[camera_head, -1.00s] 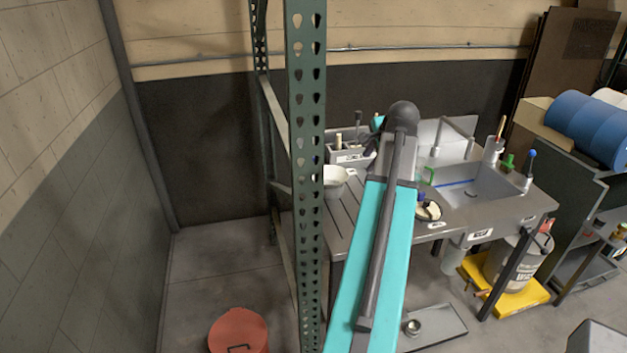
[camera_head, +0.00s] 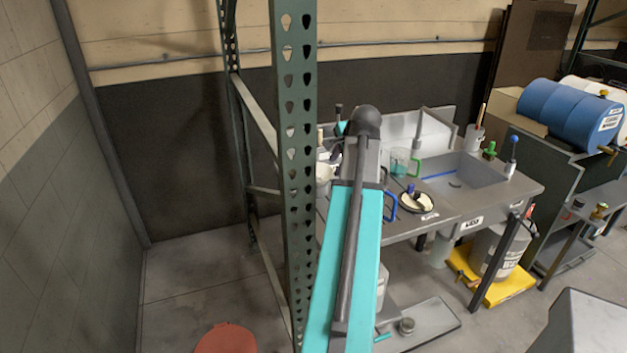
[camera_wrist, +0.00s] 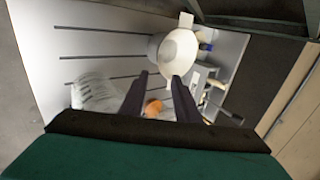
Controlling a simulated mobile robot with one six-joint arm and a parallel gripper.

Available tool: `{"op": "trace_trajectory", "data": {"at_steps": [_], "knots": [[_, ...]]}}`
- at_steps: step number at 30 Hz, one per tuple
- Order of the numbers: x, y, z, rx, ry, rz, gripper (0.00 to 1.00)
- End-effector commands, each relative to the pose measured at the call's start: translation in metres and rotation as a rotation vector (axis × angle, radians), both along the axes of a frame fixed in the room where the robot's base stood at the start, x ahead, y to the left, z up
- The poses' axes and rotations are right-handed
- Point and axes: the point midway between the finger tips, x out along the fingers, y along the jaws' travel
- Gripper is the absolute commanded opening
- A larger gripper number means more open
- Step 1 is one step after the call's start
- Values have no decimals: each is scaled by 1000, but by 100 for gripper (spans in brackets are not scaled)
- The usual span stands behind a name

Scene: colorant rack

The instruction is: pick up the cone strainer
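A white cone-shaped piece with a round rim and a small tab, which looks like the cone strainer (camera_wrist: 180,52), shows in the wrist view above the slotted grey bench top. In the head view a white rim (camera_head: 323,174) shows beside the green post, partly hidden by the post and my arm. My gripper (camera_wrist: 160,78) has its two dark fingers apart, with nothing held between them. The strainer lies just beyond the fingertips, slightly right of them in the wrist view. The head view hides my gripper behind my arm.
A green perforated post (camera_head: 292,150) stands close left of my arm. An orange object (camera_wrist: 153,108) shows between the fingers, and a crumpled whitish thing (camera_wrist: 95,92) lies left. A green-handled beaker (camera_head: 401,161) and a sink (camera_head: 465,180) are to the right.

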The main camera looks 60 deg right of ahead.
Motion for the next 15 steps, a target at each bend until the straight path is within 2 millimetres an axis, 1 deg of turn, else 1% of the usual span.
{"op": "trace_trajectory", "data": {"at_steps": [4, 8, 15], "knots": [[1, -1, -2, 1, 0, 1, 29], [5, -3, -7, 2, 1, 1, 29], [17, -11, -26, 2, 1, 2, 29]]}}
